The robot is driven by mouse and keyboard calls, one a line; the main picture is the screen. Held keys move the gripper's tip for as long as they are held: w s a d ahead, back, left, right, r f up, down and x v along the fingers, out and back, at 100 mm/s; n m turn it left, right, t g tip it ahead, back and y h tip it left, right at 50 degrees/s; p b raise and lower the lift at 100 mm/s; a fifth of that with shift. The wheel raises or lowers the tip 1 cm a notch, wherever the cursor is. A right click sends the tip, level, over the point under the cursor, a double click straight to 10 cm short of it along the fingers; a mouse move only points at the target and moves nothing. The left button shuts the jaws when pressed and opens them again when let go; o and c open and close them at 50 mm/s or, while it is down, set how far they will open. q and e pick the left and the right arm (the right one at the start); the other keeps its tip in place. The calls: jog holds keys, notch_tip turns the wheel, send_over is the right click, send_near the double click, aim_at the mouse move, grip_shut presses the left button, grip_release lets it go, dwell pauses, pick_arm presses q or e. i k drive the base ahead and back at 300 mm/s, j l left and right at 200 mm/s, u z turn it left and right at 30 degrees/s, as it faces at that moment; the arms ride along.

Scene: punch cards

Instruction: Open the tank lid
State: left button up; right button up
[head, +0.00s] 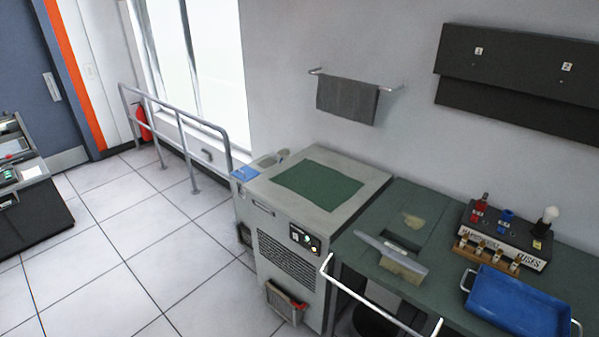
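A grey box-shaped cabinet (277,220) stands against the wall in the middle of the head view. Its flat top (345,170) is down and carries a dark green panel or mat (318,185). I cannot tell for sure whether this top is the tank lid. A small handle or label (263,208) sits high on the cabinet's front. A dark control panel (304,238) with knobs is right of it, above a vent grille. Neither of my grippers is in view.
Grey railing (185,140) stands left. The tiled floor (145,240) is clear.

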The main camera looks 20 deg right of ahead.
aim_at(246, 171)
jog(key=i+z, duration=0.1)
jog(key=z, duration=0.85)
jog(key=i+j+z, duration=0.45)
jog(key=j, duration=0.2)
jog(key=j+z, duration=0.2)
jog(key=j, duration=0.15)
jog(key=i+j+z, duration=0.25)
jog(key=j, duration=0.15)
jog(key=j+z, duration=0.2)
jog(key=j, duration=0.15)
